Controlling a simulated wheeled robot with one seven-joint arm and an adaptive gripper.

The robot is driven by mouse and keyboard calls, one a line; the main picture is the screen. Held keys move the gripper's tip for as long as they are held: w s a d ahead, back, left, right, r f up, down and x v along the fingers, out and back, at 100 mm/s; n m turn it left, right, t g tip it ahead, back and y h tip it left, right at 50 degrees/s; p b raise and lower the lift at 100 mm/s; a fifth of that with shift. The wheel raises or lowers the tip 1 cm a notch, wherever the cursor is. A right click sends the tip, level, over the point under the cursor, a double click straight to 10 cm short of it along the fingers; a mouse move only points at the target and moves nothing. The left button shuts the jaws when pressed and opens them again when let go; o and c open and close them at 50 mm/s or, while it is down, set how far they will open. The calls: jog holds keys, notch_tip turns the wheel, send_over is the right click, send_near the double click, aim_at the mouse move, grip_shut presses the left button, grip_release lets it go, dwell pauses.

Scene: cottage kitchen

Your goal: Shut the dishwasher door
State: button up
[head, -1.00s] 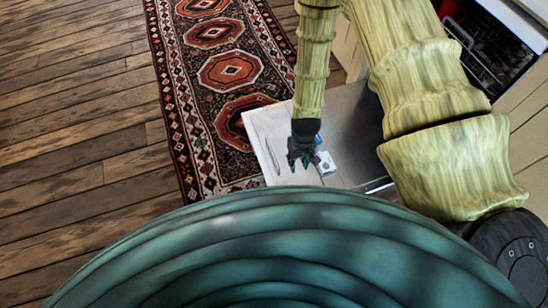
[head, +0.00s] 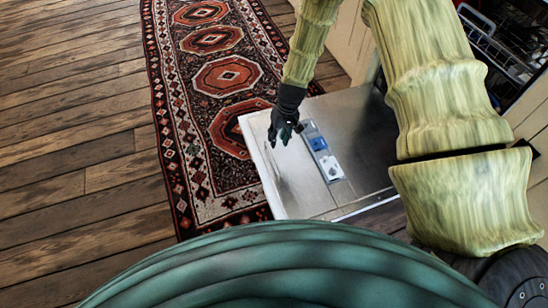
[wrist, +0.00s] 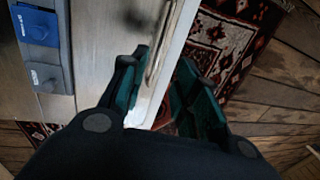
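The dishwasher door (head: 362,112) is folded down and open. Its metal inner face is up, with a blue and white dispenser (head: 322,150) on it. It also fills the left of the wrist view (wrist: 105,45). My gripper (head: 282,136) is at the door's outer end, left of the dispenser. In the wrist view my gripper (wrist: 162,92) is open, its two dark green fingers apart on either side of the door's pale edge strip (wrist: 172,62). I cannot tell whether a finger touches the door. The dishwasher's inside with a rack (head: 500,48) shows at the upper right.
A patterned red runner rug (head: 222,75) lies on the wood floor (head: 75,120) just beyond the door's outer edge. Pale cabinet fronts (head: 346,45) stand beside the dishwasher. The floor to the left is clear. My arm hides part of the door and cavity.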

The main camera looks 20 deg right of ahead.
jog(key=b, duration=0.4)
send_over(274, 155)
jog(key=s+a, duration=0.1)
jog(key=s, duration=0.3)
jog(key=f, duration=1)
jog(key=shift+w+a+f, duration=0.1)
jog(key=shift+w+a, duration=0.05)
jog(key=shift+w, duration=0.05)
grip_shut()
